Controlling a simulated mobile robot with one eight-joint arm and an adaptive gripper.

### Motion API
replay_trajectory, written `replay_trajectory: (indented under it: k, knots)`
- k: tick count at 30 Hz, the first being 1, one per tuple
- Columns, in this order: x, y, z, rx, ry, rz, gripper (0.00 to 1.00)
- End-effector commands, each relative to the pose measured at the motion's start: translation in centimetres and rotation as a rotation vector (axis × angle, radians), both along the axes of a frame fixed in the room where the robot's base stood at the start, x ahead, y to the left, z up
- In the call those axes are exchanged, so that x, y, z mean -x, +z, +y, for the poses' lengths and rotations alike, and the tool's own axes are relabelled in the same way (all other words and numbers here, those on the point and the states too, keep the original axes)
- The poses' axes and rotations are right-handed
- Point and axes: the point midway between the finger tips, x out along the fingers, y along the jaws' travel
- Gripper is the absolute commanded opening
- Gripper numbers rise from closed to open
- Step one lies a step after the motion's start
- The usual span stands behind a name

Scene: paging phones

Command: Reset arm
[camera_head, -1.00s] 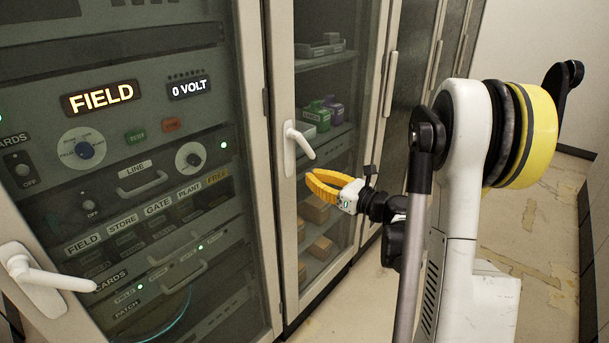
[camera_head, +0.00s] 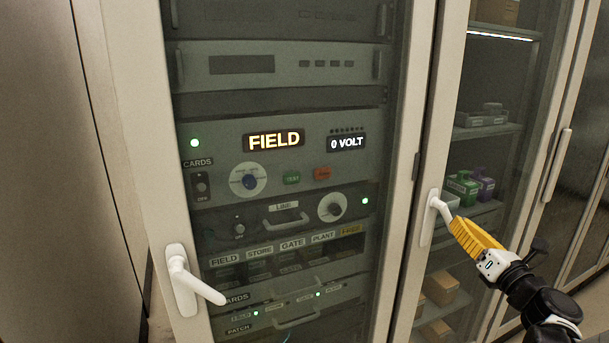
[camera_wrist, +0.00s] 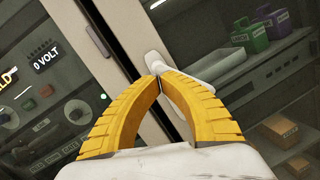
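My gripper (camera_head: 453,221) has yellow ribbed fingers and shows at the lower right of the head view, in front of the second cabinet. In the wrist view its two fingertips (camera_wrist: 158,79) meet, with nothing seen between them. The white door handle (camera_head: 440,207) of that cabinet lies right by the fingertips in the head view. In the wrist view the handle (camera_wrist: 153,62) passes behind the tips and the right finger. I cannot tell whether they touch.
A cabinet with a rack of panels reading FIELD (camera_head: 274,140) and 0 VOLT (camera_head: 347,142) stands at the centre, its glass door shut. Its white handle (camera_head: 190,283) sticks out at the lower left. Green and purple containers (camera_head: 462,187) and boxes sit on shelves behind the second door.

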Motion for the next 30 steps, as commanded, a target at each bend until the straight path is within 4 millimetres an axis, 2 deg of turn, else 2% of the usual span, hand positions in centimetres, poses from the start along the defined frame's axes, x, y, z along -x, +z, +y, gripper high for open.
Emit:
replay_trajectory:
  k: [1,3,6,8,11,13,15,18,21,24,27,30]
  knots:
    - [0.0,2.9,0.7,-0.161,-0.043,-0.015,0.0]
    - [0.4,6.0,0.8,-0.435,-0.114,-0.029,0.0]
    - [1.9,7.9,1.1,-0.845,-0.209,-0.024,0.0]
    - [3.2,7.6,1.6,-1.094,-0.267,-0.006,0.0]
    - [6.3,5.2,3.5,-1.505,-0.376,0.052,0.0]
    - [9.0,2.4,5.8,-1.783,-0.471,0.114,0.0]
    - [12.3,-0.9,8.9,-2.04,-0.591,0.192,0.0]
    - [16.9,-5.1,13.3,-2.313,-0.773,0.302,0.0]
    - [20.9,-8.0,16.9,-2.479,-0.94,0.391,0.0]
    - [23.7,-9.7,19.3,-2.569,-1.065,0.451,0.0]
    - [25.3,-10.5,20.6,-2.61,-1.136,0.483,0.0]
    - [25.7,-10.7,20.9,-2.622,-1.161,0.491,0.0]
